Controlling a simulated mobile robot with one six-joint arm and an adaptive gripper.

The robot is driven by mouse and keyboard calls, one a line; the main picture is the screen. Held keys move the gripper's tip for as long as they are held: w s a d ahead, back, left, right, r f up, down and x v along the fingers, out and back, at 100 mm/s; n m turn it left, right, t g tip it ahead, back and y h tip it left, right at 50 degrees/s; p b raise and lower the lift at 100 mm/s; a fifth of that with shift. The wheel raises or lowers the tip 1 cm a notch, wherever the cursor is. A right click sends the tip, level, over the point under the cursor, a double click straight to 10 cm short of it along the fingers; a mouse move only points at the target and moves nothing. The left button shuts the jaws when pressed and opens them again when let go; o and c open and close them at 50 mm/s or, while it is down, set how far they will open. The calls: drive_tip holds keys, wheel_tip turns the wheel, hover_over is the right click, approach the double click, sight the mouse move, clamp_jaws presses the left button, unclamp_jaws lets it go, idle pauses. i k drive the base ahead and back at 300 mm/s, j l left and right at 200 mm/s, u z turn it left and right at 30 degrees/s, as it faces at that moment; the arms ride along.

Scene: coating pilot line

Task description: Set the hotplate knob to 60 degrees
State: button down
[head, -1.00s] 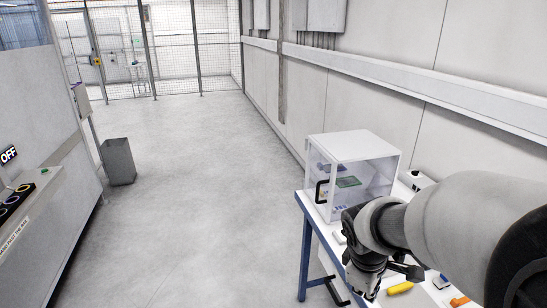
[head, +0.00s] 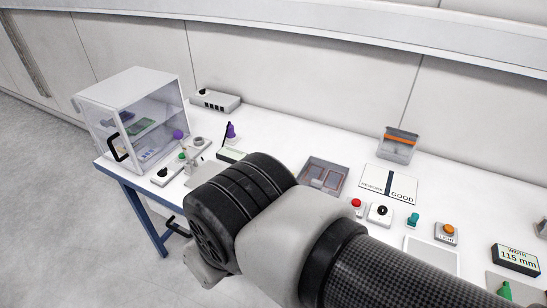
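I cannot tell for sure which thing is the hotplate. A white unit with a dark round knob (head: 163,174) sits at the table's left front, by a flat grey surface. Another small white box with a black dial (head: 380,213) stands right of a red button (head: 356,205). No scale or degree mark is readable on either. My arm covers the middle front of the table and hides what lies under it. My gripper's fingers do not show in the head view now.
A clear-sided cabinet (head: 139,84) with a black handle stands at the table's left end. A grey box with dark sockets (head: 218,101) is by the wall. A shallow tray (head: 325,172), a sorting card (head: 388,184) and an orange-topped bin (head: 399,144) are right of centre.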

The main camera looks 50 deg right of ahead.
sight(382, 210)
drive_tip(key=k+j+z, duration=0.1)
drive_tip(key=z, duration=2.35)
